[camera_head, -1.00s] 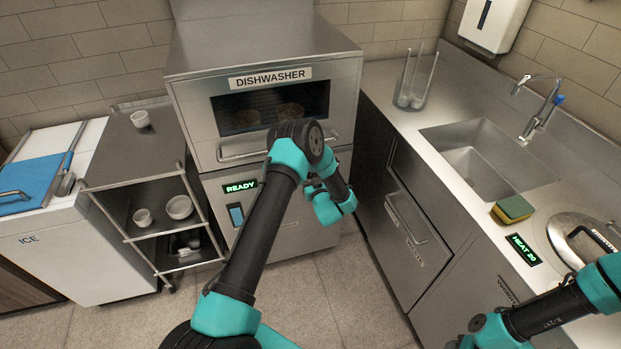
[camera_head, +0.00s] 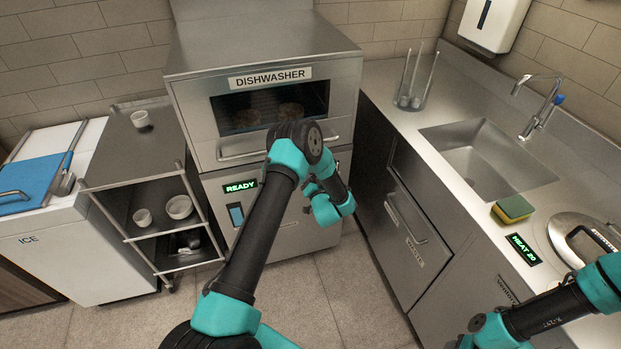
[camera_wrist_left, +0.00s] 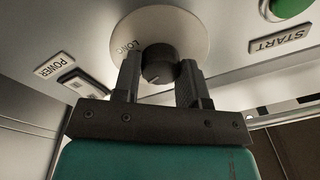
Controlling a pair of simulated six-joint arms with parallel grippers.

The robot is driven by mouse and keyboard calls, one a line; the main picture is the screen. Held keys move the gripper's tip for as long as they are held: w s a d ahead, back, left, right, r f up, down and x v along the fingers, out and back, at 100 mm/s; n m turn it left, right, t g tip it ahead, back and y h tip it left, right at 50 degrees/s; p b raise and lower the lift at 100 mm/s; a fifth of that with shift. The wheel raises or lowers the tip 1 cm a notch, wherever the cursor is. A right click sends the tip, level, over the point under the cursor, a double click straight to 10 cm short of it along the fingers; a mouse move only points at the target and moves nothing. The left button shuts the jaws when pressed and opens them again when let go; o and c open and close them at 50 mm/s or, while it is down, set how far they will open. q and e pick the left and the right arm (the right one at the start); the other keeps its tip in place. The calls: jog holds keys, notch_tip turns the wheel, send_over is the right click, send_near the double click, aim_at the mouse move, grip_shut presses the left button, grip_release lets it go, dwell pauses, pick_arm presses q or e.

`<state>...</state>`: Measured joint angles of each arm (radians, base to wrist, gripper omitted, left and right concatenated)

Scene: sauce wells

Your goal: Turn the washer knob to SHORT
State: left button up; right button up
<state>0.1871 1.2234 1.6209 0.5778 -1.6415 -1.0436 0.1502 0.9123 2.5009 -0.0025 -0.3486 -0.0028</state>
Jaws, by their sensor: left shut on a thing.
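The washer knob (camera_wrist_left: 157,67) is a small dark cylinder with a pale pointer line, on a round whitish dial (camera_wrist_left: 172,28). In the left wrist view, the fingers of my left gripper (camera_wrist_left: 159,80) are shut on the knob, one on each side. Dial lettering that seems to read LONG shows beside the knob, upside down; no SHORT mark can be made out. In the head view, the dishwasher (camera_head: 349,90) stands in the middle with a lit READY display (camera_head: 240,187). My left arm hides the knob and fingertips there. My right gripper is out of view; only its arm shows at the lower right.
Beside the knob are a green button (camera_wrist_left: 290,7) over a START label (camera_wrist_left: 280,42) and a switch (camera_wrist_left: 82,84) by a POWER label (camera_wrist_left: 61,65). A metal shelf cart (camera_head: 140,165) stands left of the dishwasher. A counter with a sink (camera_head: 480,165) is on the right.

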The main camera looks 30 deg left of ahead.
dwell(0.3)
pick_arm(q)
jog(key=o, duration=0.9)
jog(key=v, duration=1.7)
jog(key=shift+s+d+f, duration=0.15)
jog(key=shift+d, duration=0.05)
